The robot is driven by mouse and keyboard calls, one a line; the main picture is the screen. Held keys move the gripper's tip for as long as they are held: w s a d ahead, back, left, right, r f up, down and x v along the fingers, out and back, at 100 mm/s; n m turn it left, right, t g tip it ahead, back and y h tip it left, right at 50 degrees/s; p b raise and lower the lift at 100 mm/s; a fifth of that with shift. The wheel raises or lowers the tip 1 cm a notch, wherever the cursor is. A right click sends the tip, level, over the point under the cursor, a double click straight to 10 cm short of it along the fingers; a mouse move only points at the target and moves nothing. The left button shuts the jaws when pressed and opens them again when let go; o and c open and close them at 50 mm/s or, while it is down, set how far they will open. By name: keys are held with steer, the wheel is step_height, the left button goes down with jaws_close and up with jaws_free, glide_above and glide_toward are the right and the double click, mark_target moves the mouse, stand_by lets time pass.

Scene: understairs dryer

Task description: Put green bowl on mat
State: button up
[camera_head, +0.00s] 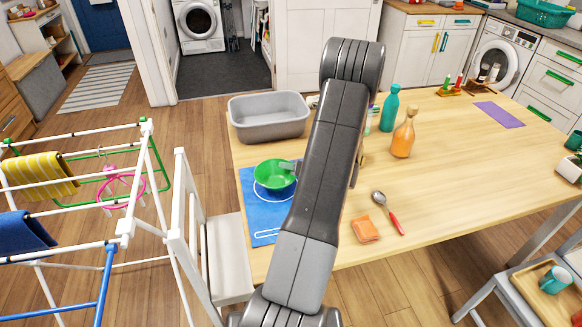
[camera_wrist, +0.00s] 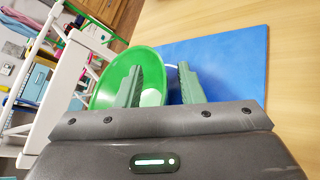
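The green bowl (camera_head: 270,176) is over the far part of the blue mat (camera_head: 258,213), above a white ring printed on it. I cannot tell whether its base touches the mat. My gripper (camera_wrist: 160,66) is at the bowl's right rim. In the wrist view, one finger is in front of the bowl (camera_wrist: 112,82) and the other is just past its rim, over the mat (camera_wrist: 235,62). A gap shows between the fingers, which look open. In the head view my arm hides most of the gripper and the mat's right side.
A grey tub (camera_head: 268,119) stands just behind the mat. Right of my arm are an orange bottle (camera_head: 403,138), a teal bottle (camera_head: 390,110), a spoon (camera_head: 388,213) and an orange sponge (camera_head: 365,230). A white chair (camera_head: 222,262) and a drying rack (camera_head: 110,248) stand left of the table.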

steer(key=shift+r, duration=0.2)
steer(key=v, duration=1.2)
steer(key=shift+f+b, duration=0.1)
steer(key=shift+b, duration=0.3)
